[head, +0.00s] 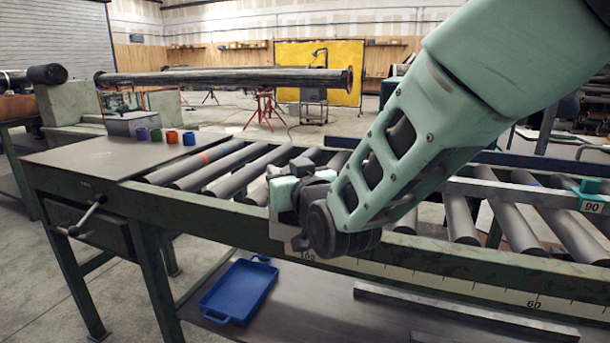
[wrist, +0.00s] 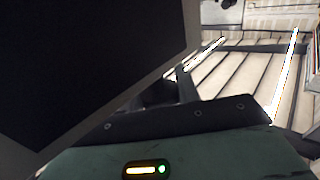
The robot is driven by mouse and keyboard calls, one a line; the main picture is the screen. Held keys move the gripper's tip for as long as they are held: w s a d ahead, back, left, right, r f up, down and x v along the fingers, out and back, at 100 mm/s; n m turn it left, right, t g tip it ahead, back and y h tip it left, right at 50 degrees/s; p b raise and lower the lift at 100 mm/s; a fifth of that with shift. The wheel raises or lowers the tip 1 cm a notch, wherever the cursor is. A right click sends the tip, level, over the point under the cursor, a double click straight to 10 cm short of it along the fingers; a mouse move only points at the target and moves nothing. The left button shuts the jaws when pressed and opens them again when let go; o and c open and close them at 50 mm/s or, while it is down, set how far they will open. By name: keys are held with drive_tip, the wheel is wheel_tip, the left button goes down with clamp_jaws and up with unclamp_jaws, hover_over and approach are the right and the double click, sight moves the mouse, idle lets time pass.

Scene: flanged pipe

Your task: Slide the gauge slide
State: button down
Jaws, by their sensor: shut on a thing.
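My gripper (head: 285,188) is at the near rail of the roller conveyor, left of the middle in the head view. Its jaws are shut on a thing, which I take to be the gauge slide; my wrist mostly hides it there. In the wrist view a large dark flat panel (wrist: 85,60) with a grey edge fills the upper left, close to the camera, and appears to be part of it. The fingertips are hidden in both views. A pale scale strip (head: 430,280) runs along the rail's front, with a 60 mark at right and a partly hidden mark below my gripper.
Conveyor rollers (head: 235,172) lie behind my gripper. A teal block (head: 592,185) with a 90 tag sits on a rail at right. Several small coloured cups (head: 172,137) stand on the left table (head: 90,160). A blue tray (head: 238,290) and a metal bar (head: 450,315) lie below.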

drive_tip(key=a, duration=0.2)
drive_tip(key=w+a, duration=0.1)
drive_tip(key=a, duration=0.1)
drive_tip(key=w+a, duration=0.1)
drive_tip(key=shift+a+r, duration=0.1)
drive_tip(key=shift+a, duration=0.3)
drive_tip(key=c, duration=1.4)
unclamp_jaws()
drive_tip(key=o, duration=0.4)
drive_tip(key=shift+a, duration=0.15)
drive_tip(key=shift+c, duration=0.2)
drive_tip(key=shift+w, duration=0.1)
drive_tip(key=v, duration=1.7)
drive_tip(key=shift+s, duration=0.25)
